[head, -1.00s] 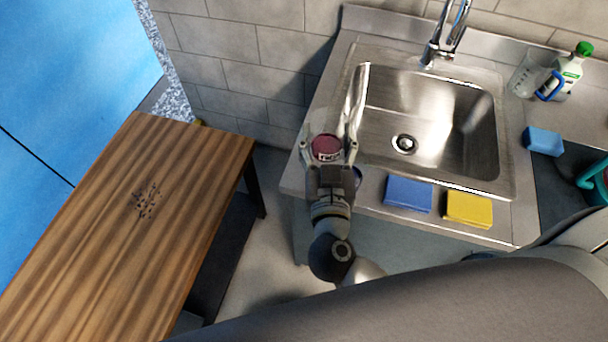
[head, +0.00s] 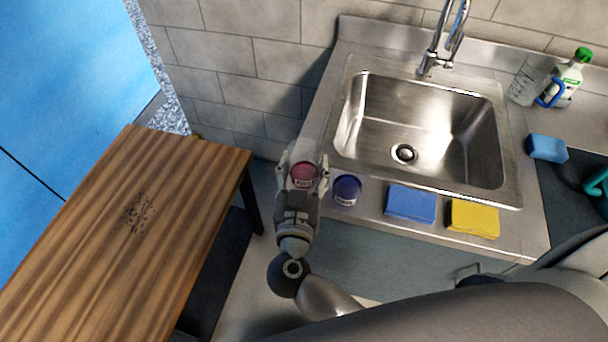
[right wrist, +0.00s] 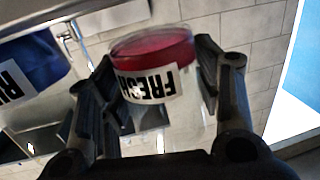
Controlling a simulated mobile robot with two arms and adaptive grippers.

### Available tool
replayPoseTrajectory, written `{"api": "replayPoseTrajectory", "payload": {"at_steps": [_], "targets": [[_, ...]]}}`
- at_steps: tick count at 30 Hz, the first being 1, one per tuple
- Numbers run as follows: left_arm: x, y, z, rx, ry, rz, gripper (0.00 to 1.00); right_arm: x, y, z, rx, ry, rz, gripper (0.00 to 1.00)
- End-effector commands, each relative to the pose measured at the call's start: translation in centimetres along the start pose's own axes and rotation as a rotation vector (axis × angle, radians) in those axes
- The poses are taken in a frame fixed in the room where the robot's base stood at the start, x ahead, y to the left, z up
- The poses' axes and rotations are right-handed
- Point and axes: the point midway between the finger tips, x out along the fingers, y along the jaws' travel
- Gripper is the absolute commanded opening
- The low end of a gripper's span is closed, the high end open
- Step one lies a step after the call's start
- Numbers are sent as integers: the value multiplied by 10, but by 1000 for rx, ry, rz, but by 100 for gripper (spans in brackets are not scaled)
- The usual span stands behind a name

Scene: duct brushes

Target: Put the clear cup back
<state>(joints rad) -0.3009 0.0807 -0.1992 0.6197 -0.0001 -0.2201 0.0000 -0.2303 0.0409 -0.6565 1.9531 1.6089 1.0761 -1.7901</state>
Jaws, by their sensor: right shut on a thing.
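A clear cup with red contents and a white label reading "FRESH" (head: 304,174) is held in my right gripper (head: 304,162), whose fingers close on its sides. It hangs at the left end of the sink counter, over or just past the edge; I cannot tell which. In the right wrist view, the cup (right wrist: 152,60) sits between both fingers, with its label upside down. A second cup with blue contents and a white label (head: 347,190) stands on the counter, right of the gripper. It shows partly in the right wrist view (right wrist: 35,62).
A steel sink (head: 420,130) with a faucet fills the counter's middle. A blue sponge (head: 410,204) and a yellow sponge (head: 473,218) lie in front. A measuring jug (head: 527,82), a green-capped bottle (head: 572,78) and another blue sponge (head: 547,148) are right. A wooden table (head: 120,240) stands left.

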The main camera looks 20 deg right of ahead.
Motion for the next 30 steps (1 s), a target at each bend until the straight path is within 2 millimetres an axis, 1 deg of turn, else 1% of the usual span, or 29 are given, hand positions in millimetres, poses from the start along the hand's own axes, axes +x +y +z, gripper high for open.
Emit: {"api": "replayPoseTrajectory", "payload": {"at_steps": [1,3,5,17,18,19,20,30], "targets": [[3,0,0,0,1,0,77,1,0,10,-4,1,-1,32],[5,0,0,0,1,0,77,1,0,18,-3,1,-1,32],[5,0,0,0,1,0,77,2,0,22,-2,2,-1,32],[4,0,-1,0,2,0,77,1,0,26,-1,0,0,32],[4,0,-1,0,2,0,77,1,0,26,0,0,0,62],[4,0,-1,0,2,0,77,1,0,26,0,0,0,66],[4,0,-1,0,2,0,77,1,0,26,0,0,0,67],[5,0,-1,1,2,0,77,1,0,25,1,0,-1,67]]}}
